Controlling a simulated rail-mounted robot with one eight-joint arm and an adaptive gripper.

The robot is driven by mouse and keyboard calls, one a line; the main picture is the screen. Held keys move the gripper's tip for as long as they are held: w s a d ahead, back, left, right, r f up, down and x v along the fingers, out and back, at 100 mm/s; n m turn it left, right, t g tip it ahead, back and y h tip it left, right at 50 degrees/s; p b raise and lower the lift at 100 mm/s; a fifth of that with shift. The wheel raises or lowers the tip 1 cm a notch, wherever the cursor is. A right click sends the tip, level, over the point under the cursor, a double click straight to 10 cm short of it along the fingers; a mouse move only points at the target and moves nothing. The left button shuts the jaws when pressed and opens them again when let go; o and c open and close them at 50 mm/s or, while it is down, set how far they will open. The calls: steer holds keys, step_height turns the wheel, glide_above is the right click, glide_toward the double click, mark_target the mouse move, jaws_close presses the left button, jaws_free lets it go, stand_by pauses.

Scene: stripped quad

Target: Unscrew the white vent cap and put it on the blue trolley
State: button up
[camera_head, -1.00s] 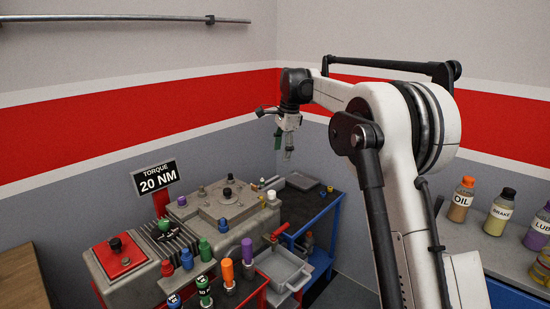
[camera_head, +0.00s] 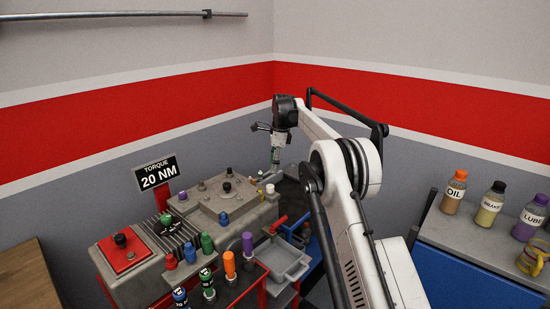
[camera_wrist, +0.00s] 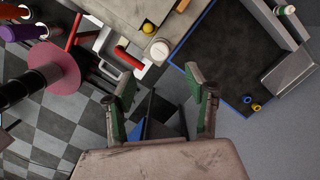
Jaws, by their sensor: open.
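The white vent cap (camera_head: 270,188) sits at the right corner of the grey engine block; in the wrist view it is a pale round cap (camera_wrist: 160,50) on the block's edge. My gripper (camera_head: 275,166) is just above the cap and apart from it, pointing down. In the wrist view my gripper (camera_wrist: 160,80) is open and empty, its green-sided fingers below the cap in the picture. The blue trolley (camera_wrist: 222,62) has a dark top with a blue edge, right of the cap. In the head view my arm hides much of the trolley (camera_head: 291,196).
A yellow cap (camera_wrist: 148,27) stands near the white cap. A red-handled valve (camera_head: 277,225) and grey tray (camera_head: 290,262) lie in front. A grey box (camera_wrist: 290,72) and small yellow and blue rings (camera_wrist: 251,103) are on the trolley, whose middle is clear.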

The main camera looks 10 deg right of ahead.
mark_target(270, 186)
steer(key=f, duration=0.3)
steer(key=a+f, duration=0.1)
steer(key=f, duration=0.3)
steer(key=f+p, duration=0.1)
steer(key=f, duration=0.2)
steer(key=shift+w+a+f, duration=0.15)
steer(key=shift+a, duration=0.15)
steer(key=shift+c, duration=0.4)
steer(key=c, duration=1.1)
steer(key=shift+n+b, duration=0.45)
steer(key=shift+n, duration=0.65)
steer(key=shift+n+g, duration=0.3)
steer(key=shift+n, duration=0.7)
